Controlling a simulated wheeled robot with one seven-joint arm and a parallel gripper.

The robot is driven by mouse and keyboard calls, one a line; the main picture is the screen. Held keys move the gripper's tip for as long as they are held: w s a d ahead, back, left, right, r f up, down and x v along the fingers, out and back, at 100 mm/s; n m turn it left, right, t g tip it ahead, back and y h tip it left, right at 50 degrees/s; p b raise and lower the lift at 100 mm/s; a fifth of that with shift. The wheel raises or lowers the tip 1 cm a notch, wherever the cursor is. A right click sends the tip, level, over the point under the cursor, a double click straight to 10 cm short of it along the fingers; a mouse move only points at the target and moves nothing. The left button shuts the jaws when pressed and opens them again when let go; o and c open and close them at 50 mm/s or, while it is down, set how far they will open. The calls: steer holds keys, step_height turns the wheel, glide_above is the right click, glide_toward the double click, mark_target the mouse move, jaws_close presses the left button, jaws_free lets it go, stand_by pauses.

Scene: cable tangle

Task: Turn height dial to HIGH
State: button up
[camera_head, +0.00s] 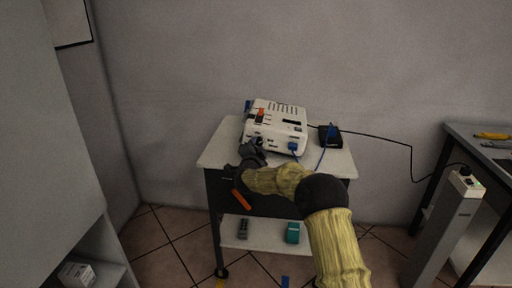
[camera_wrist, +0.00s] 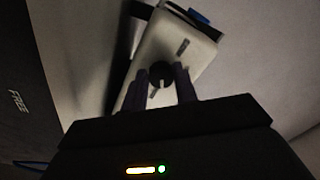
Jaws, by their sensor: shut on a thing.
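A white boxy device (camera_head: 277,127) stands on a small cart. It has an orange switch (camera_head: 261,115) on top and a blue plug (camera_head: 294,147) at its front right. My gripper (camera_head: 257,149) is at the device's front left. In the wrist view, a round dark dial (camera_wrist: 161,72) sits on the device's pale face (camera_wrist: 176,50). The two fingers of my gripper (camera_wrist: 172,88) are on either side of the dial and shut on it. The dial's markings are too dark and small to read.
The cart top (camera_head: 338,164) has bare room at its right front. A black box (camera_head: 330,136) with a blue cable stands right of the device. A black cable runs to a grey post (camera_head: 445,222). A dark table (camera_head: 480,142) stands at far right.

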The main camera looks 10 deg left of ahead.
steer(key=shift+d+f, duration=0.15)
steer(key=shift+f, duration=0.7)
steer(key=o, duration=1)
steer(key=shift+f, duration=0.1)
steer(key=shift+c, duration=0.2)
steer(key=shift+w+r, duration=0.1)
steer(key=shift+r, duration=0.25)
steer(key=s+p, duration=0.1)
steer(key=s, duration=1.6)
steer(key=shift+s+a, duration=0.2)
steer(key=shift+a, duration=0.15)
